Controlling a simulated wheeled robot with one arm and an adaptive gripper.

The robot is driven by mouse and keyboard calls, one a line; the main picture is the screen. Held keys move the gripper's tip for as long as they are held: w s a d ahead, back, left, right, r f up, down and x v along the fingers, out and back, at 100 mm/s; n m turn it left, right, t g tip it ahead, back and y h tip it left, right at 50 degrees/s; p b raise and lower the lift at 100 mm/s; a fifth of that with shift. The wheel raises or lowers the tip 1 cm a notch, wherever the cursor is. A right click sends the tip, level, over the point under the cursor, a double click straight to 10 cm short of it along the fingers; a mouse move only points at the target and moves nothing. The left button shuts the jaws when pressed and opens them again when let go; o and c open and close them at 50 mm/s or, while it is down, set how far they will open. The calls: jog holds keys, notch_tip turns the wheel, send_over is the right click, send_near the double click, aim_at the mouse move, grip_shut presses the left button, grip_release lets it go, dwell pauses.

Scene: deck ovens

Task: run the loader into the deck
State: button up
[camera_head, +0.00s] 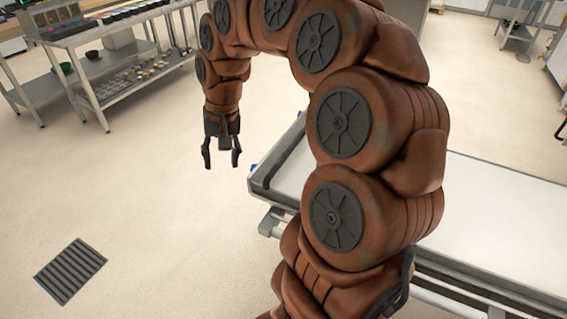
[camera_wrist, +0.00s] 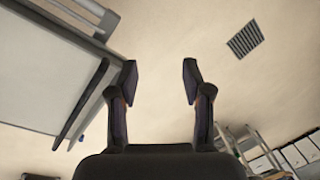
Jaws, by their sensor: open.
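The loader (camera_head: 488,195) is a long, flat, pale bed on a grey metal frame, on the right in the head view. My arm hides part of it. Its near end has a dark bar (camera_head: 264,186) along the edge. In the wrist view the loader (camera_wrist: 40,75) fills the upper left, with a dark bar (camera_wrist: 80,105) at its edge. My gripper (camera_head: 221,160) hangs open and empty over the floor, just left of the loader's end and apart from it. In the wrist view the gripper's fingers (camera_wrist: 160,80) are spread with only floor between them. The deck is not in view.
A steel table (camera_head: 85,40) with small containers and a lower shelf of cups stands at the back left. A floor grate (camera_head: 70,271) lies at the lower left. Another steel table (camera_head: 520,30) stands far right.

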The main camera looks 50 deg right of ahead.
jog(key=w+d+f+m+b, duration=0.1)
jog(key=w+d+f+m, duration=0.15)
jog(key=d, duration=0.35)
jog(key=w+d+f+m+b, duration=0.2)
jog(key=w+d+f, duration=0.1)
jog(key=d, duration=0.3)
jog(key=m+t+h+b, duration=0.1)
jog(key=m+b, duration=0.1)
jog(key=m, duration=0.2)
send_over(283, 157)
jog(key=s, duration=0.2)
notch_tip(283, 157, down, 6)
jog(key=shift+w+f, duration=0.3)
jog(key=shift+f, duration=1)
jog(key=shift+w+f, duration=0.35)
jog(key=shift+f, duration=1)
jog(key=shift+w+f, duration=0.3)
jog(key=shift+f, duration=1)
grip_shut()
